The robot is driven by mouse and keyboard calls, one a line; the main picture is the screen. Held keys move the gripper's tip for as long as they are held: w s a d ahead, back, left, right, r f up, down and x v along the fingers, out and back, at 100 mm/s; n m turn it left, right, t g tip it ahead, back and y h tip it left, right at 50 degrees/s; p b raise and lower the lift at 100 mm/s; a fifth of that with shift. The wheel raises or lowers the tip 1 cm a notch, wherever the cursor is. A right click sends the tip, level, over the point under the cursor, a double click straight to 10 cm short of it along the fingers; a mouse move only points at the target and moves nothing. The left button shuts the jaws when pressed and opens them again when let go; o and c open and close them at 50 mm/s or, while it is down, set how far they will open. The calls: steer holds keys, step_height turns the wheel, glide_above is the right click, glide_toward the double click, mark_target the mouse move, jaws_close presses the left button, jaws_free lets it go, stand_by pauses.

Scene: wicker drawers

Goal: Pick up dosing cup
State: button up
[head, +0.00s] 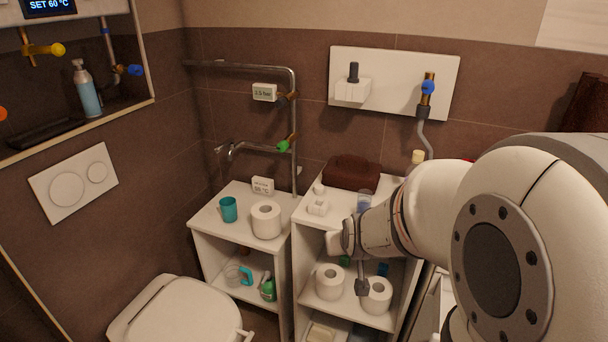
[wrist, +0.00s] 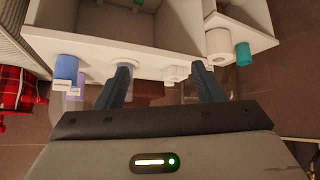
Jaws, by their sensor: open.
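A small translucent bluish cup (head: 364,202), which looks like the dosing cup, stands on top of the right white shelf unit, just behind my wrist. In the wrist view a pale bluish round shape (wrist: 127,63) at the shelf's edge, by the left fingertip, may be the same cup, partly hidden by that finger. My gripper (wrist: 161,76) is open, with nothing between its fingers. In the head view my arm reaches in from the right in front of this unit, and its fingers are mostly hidden.
A white holder (head: 318,207) and brown towel (head: 351,172) share the unit's top. A teal cup (head: 229,209) and paper roll (head: 266,220) stand on the left unit. More rolls (head: 330,281) fill the shelf below. A blue container (wrist: 67,67) shows left in the wrist view.

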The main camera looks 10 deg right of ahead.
steer(key=w+d+f+t+h+b, duration=0.1)
steer(key=w+d+f+t+b, duration=0.1)
steer(key=w+d+f+t, duration=0.4)
steer(key=m+t+h+b, duration=0.1)
steer(key=t, duration=0.2)
glide_toward(364, 206)
step_height(364, 206, down, 3)
steer(key=w, duration=0.4)
steer(key=w+d+p, duration=0.1)
steer(key=w, duration=0.2)
steer(key=w+d, duration=0.1)
steer(key=w, duration=0.1)
steer(key=shift+w+d+r, duration=0.1)
steer(key=shift+w+r, duration=0.15)
steer(key=shift+r, duration=0.1)
steer(key=c, duration=1.1)
